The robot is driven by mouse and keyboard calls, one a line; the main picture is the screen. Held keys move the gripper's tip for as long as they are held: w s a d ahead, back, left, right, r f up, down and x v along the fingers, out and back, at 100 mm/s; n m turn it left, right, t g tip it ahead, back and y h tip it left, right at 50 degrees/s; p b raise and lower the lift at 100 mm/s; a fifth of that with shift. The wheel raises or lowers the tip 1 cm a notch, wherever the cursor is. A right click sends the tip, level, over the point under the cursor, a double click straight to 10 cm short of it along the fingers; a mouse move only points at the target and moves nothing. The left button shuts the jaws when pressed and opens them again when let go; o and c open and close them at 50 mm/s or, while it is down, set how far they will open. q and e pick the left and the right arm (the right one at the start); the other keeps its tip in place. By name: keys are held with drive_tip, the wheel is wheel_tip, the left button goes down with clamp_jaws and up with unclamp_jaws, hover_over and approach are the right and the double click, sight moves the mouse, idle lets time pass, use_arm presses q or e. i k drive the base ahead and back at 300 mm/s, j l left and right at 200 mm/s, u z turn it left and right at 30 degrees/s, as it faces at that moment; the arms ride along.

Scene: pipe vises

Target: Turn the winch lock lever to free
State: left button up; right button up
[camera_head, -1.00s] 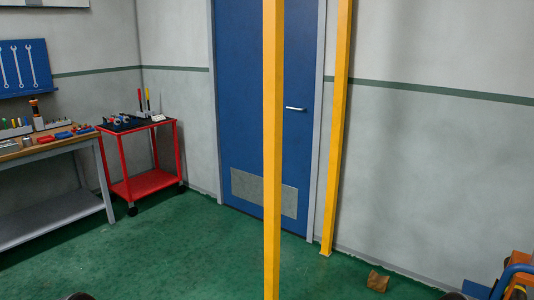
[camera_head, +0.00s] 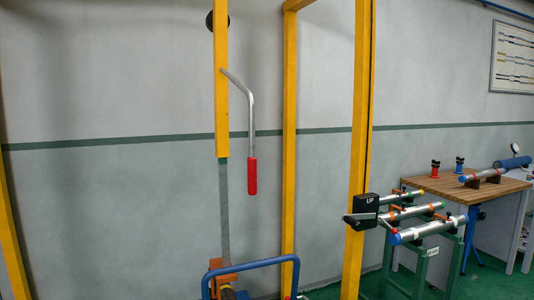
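A bent silver lever with a red grip (camera_head: 252,176) hangs down from a yellow vertical beam (camera_head: 221,90) left of centre. A black box marked "UP" (camera_head: 366,207) sits on a yellow post (camera_head: 358,150) further right. A short grey metal lever (camera_head: 360,220) points left just under the box, and a small red-tipped rod shows right of it. I cannot tell for sure which of these is the winch lock lever. Neither gripper is in view.
A blue tubular handle (camera_head: 250,266) and orange parts stand at the bottom centre. Green stands (camera_head: 405,262) hold several metal pipes at right. A wooden-topped workbench (camera_head: 450,187) stands behind them. A second yellow post (camera_head: 289,150) stands between the beam and the box.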

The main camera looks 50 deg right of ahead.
sight(394, 231)
drive_tip(key=z, duration=1.75)
